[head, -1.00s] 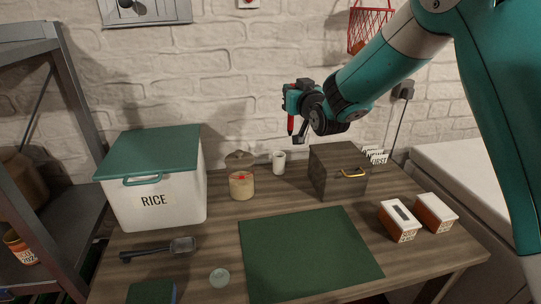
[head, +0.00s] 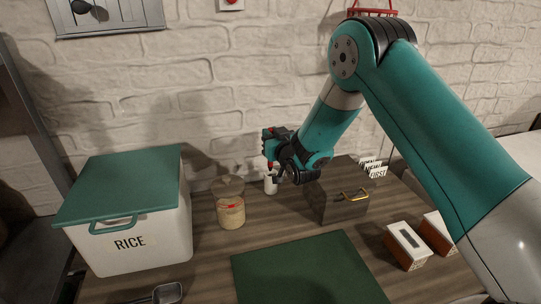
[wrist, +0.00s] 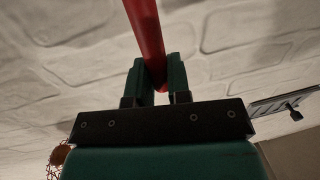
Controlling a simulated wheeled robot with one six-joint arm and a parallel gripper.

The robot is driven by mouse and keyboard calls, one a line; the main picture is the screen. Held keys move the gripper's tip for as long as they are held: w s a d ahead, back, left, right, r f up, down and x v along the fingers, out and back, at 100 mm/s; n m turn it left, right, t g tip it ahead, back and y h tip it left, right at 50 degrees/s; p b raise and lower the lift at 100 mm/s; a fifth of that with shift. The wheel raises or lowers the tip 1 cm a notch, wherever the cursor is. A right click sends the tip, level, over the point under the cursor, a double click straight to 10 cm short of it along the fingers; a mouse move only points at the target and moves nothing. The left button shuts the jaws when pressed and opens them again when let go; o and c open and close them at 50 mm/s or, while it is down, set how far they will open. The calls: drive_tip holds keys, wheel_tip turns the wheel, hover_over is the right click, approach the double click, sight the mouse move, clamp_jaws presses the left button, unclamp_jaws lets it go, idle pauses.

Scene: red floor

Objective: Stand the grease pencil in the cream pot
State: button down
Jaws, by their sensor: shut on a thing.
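The red grease pencil (wrist: 147,38) is clamped between the two fingertips of my gripper (wrist: 157,80) in the wrist view. In the head view my gripper (head: 271,163) is just above the cream pot (head: 270,186), with a little of the red pencil (head: 270,157) showing. The pot stands upright on the table near the wall, its upper part partly covered by the gripper. I cannot tell whether the pencil's lower end is inside the pot or only above it.
A lidded glass jar (head: 231,208) stands left of the pot, and a dark box with a yellow handle (head: 338,198) stands right of it. A large rice bin (head: 135,225) is at the left. A green mat (head: 305,270) lies in front.

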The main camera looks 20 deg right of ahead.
wheel_tip(320, 180, down, 7)
drive_tip(key=shift+f, duration=0.15)
idle(0.4)
drive_tip(key=shift+f, duration=0.2)
drive_tip(key=c, duration=1.1)
unclamp_jaws()
drive_tip(key=shift+r, duration=0.1)
drive_tip(key=shift+r, duration=0.1)
drive_tip(key=shift+s, duration=0.1)
